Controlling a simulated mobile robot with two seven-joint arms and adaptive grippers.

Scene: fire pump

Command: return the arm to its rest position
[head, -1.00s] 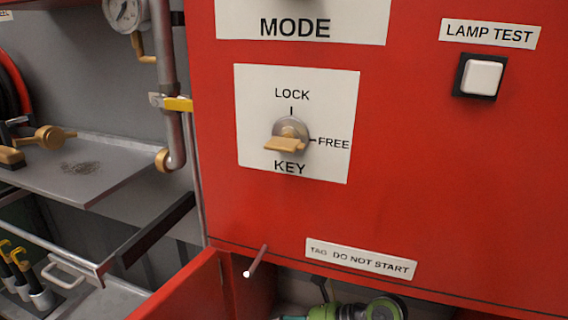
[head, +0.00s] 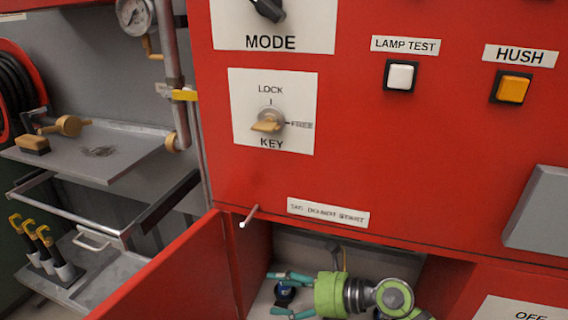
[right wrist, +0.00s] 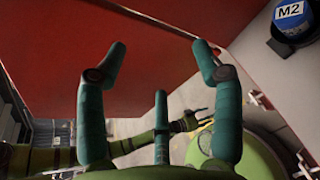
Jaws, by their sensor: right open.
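My right gripper (head: 272,294) is at the bottom of the head view, in front of the open compartment under the red panel. Its teal fingers point left and are spread apart. In the right wrist view the same gripper (right wrist: 160,50) has nothing between its fingers. A round thing with a blue cap marked M2 (right wrist: 290,14) is at the upper right there, apart from the fingers. A green arm link of mine crosses the lower part of that view; its far end is too small to read.
An open red door (head: 180,275) stands left of the compartment, with a thin peg (head: 249,215) above. The panel holds the key switch (head: 268,122), between LOCK and FREE labels, a white lamp button (head: 401,76) and an orange HUSH button (head: 513,88). A grey shelf (head: 90,165) is left.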

